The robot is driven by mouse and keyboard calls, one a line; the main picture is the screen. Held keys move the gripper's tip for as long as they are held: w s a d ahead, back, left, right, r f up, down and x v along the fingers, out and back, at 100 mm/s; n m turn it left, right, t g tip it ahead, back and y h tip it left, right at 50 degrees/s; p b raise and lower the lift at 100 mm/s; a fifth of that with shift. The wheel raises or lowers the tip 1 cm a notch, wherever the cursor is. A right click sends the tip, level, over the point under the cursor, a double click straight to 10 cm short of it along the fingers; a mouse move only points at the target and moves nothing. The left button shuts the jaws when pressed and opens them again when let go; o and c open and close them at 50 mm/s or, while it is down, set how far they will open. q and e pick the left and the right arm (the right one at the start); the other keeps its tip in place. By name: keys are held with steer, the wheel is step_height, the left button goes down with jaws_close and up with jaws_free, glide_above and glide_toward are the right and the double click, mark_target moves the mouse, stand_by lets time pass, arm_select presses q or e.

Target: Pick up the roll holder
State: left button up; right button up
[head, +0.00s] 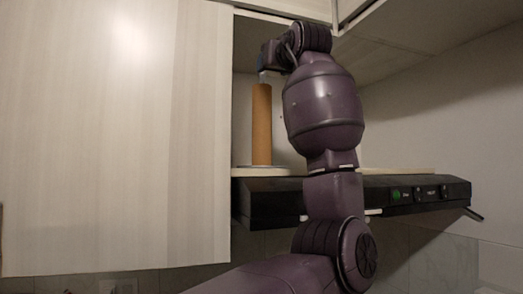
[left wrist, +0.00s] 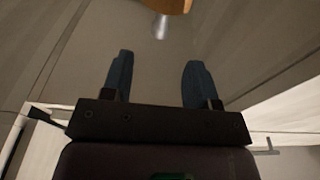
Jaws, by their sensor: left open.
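The roll holder (head: 262,125) stands upright on the shelf above the range hood, an orange-brown roll on a round base, with a short metal rod end at its top. In the left wrist view the rod (left wrist: 161,27) and the end of the roll show at the top edge, beyond the fingertips. My left gripper (left wrist: 157,75) is open, with two dark blue fingers apart and nothing between them. In the head view the left gripper (head: 268,60) is at the top of the holder. Whether it touches the rod I cannot tell. My right gripper is not in view.
A large pale cabinet door (head: 120,130) fills the left. The black range hood (head: 420,193) is below the wooden shelf (head: 400,171). Cabinet panels close in above. My left arm hides part of the shelf to the right of the holder.

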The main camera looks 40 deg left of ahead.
mark_target(263, 73)
arm_select(q)
steer(key=p+x, duration=0.3)
steer(key=x, duration=0.5)
steer(key=shift+w+a+f, duration=0.1)
steer(key=shift+w+a, duration=0.15)
steer(key=shift+a, duration=0.1)
steer(key=shift+d, duration=0.15)
jaws_close()
